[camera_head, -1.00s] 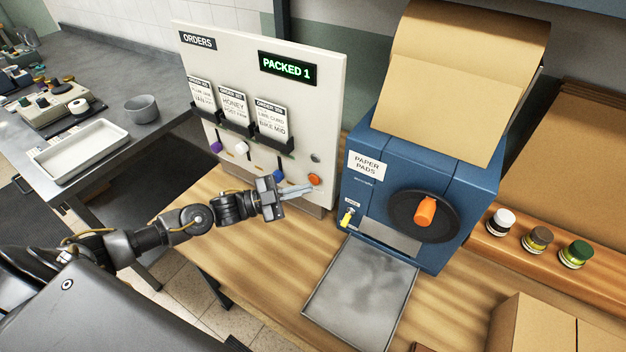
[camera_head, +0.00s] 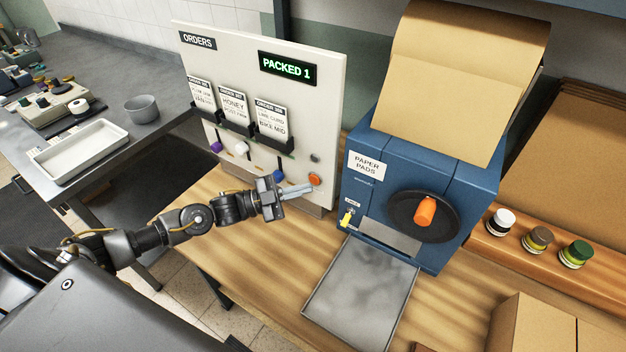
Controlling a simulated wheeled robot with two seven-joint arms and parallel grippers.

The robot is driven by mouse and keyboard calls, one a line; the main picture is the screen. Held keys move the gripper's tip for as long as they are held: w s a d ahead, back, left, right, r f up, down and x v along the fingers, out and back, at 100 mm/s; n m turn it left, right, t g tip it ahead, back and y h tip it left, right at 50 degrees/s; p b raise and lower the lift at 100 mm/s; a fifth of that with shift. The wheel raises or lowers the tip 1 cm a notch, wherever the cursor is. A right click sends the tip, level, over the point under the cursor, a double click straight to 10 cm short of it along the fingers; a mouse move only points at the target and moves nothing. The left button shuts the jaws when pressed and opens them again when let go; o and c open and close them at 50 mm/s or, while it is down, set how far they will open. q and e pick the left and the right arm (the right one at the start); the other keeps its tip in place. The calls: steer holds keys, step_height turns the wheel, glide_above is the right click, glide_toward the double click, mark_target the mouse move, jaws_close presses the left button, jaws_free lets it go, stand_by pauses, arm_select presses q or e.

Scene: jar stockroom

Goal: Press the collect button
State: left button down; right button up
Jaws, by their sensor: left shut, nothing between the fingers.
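The white orders panel (camera_head: 325,105) stands upright at the back of the wooden bench. It carries a green display reading "PACKED 1" (camera_head: 287,69). An orange round button (camera_head: 314,179) sits at the panel's lower right; its label is not readable, so I cannot tell for sure that it is the collect button. My left gripper (camera_head: 308,188) is shut and empty. Its fingertips are just below and left of the orange button in the picture; I cannot tell whether they touch it. My right gripper is not in view.
A blue paper pads machine (camera_head: 465,185) with an orange knob (camera_head: 425,211) stands right of the panel, a metal tray (camera_head: 360,290) before it. Order cards with purple, white and blue knobs are on the panel. Several small jars (camera_head: 538,238) line a ledge at right.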

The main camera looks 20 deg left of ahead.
arm_select(q)
steer(key=shift+w, duration=0.2)
steer(key=shift+w, duration=0.25)
steer(key=shift+w+d+b, duration=0.15)
steer(key=shift+w+b, duration=0.25)
stand_by(0.8)
stand_by(0.4)
steer(key=shift+s+p, duration=0.45)
steer(key=shift+s, duration=0.4)
steer(key=s+p, duration=0.1)
steer(key=s, duration=0.1)
steer(key=s+a+p, duration=0.1)
steer(key=s, duration=0.2)
